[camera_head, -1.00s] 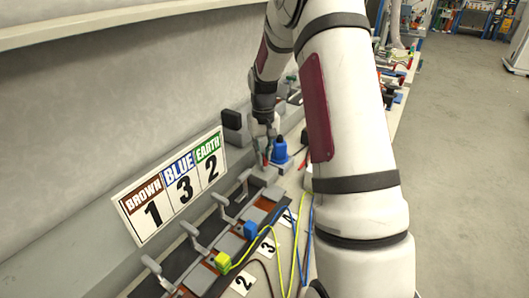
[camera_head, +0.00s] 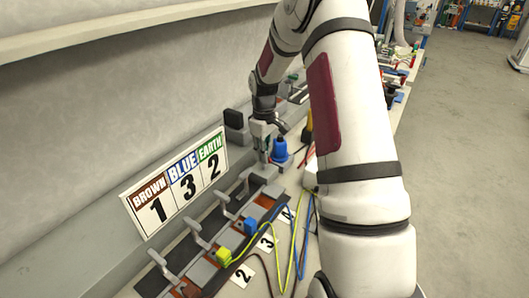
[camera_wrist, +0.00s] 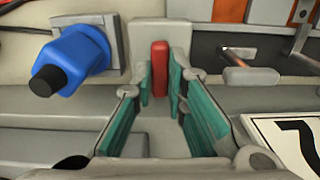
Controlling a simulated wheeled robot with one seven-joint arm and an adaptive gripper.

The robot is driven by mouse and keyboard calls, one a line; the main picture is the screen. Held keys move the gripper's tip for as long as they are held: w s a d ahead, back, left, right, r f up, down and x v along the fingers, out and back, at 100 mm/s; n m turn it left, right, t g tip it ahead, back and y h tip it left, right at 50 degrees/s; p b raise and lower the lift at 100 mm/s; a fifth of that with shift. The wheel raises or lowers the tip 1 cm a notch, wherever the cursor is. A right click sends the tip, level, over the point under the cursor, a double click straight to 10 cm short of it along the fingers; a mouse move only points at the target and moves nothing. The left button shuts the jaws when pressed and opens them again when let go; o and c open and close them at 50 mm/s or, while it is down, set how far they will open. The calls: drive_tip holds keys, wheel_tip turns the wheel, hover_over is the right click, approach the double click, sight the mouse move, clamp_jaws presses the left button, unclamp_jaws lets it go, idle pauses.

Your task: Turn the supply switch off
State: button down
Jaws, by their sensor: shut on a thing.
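The supply switch shows in the wrist view as an upright red lever (camera_wrist: 160,70) on a pale grey box (camera_wrist: 150,32). My gripper (camera_wrist: 160,85) has its green-padded fingers on both sides of the lever, closed on it. In the head view my gripper (camera_head: 264,151) points down at the far end of the row of levers, and the red lever is hidden there. A blue plug (camera_head: 280,150) with a dark end stands right beside my gripper; it also shows at the left in the wrist view (camera_wrist: 75,60).
A numbered board (camera_head: 175,185) leans on the wall to the left. A row of grey lever clamps (camera_head: 198,232) runs towards me, with a yellow connector (camera_head: 223,257), a blue connector (camera_head: 250,225) and loose cables (camera_head: 290,260) at the right. The aisle floor (camera_head: 465,150) is clear.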

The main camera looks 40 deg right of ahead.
idle(0.5)
drive_tip(key=c, duration=1.6)
unclamp_jaws()
wheel_tip(320, 180, up, 12)
drive_tip(key=s+a+r+m+t+h, duration=0.1)
drive_tip(key=s+a+r+m+t, duration=0.1)
drive_tip(key=s+a+r, duration=1)
drive_tip(key=s+a+m+t, duration=0.1)
drive_tip(key=s+a, duration=0.4)
drive_tip(key=s, duration=0.4)
drive_tip(key=s+a+m+t+y, duration=0.1)
drive_tip(key=s+a, duration=0.3)
drive_tip(key=s, duration=0.5)
drive_tip(key=shift+a+f, duration=0.2)
drive_tip(key=shift+a, duration=0.2)
